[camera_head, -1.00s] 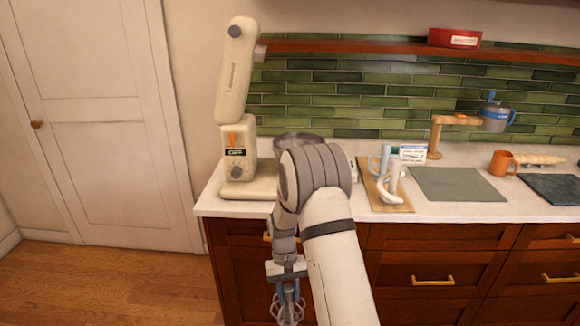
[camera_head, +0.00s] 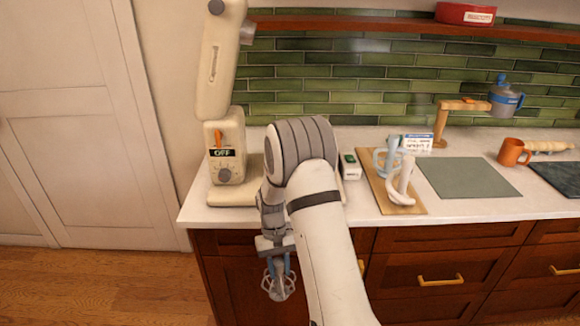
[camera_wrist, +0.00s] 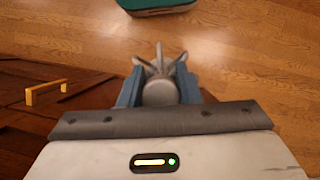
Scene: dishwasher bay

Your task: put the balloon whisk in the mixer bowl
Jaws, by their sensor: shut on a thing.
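My gripper (camera_head: 278,266) hangs low in front of the counter, its blue fingers shut on the balloon whisk (camera_head: 280,286). The whisk's wire loops point down, below counter height. In the wrist view, the whisk (camera_wrist: 161,92) sits between the two blue fingers, its wires spreading beyond the tips. The cream stand mixer (camera_head: 226,150) stands at the counter's left end with its head tilted up; its label reads OFF. The mixer bowl is hidden behind my arm now.
A wooden board (camera_head: 414,208) bears a white and a pale blue mixer attachment. A small white-green box (camera_head: 350,166) stands beside my arm. Further right are a grey-green mat (camera_head: 468,178), an orange mug (camera_head: 511,153) and a wooden stand (camera_head: 440,125). Open floor (camera_head: 110,285) lies left.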

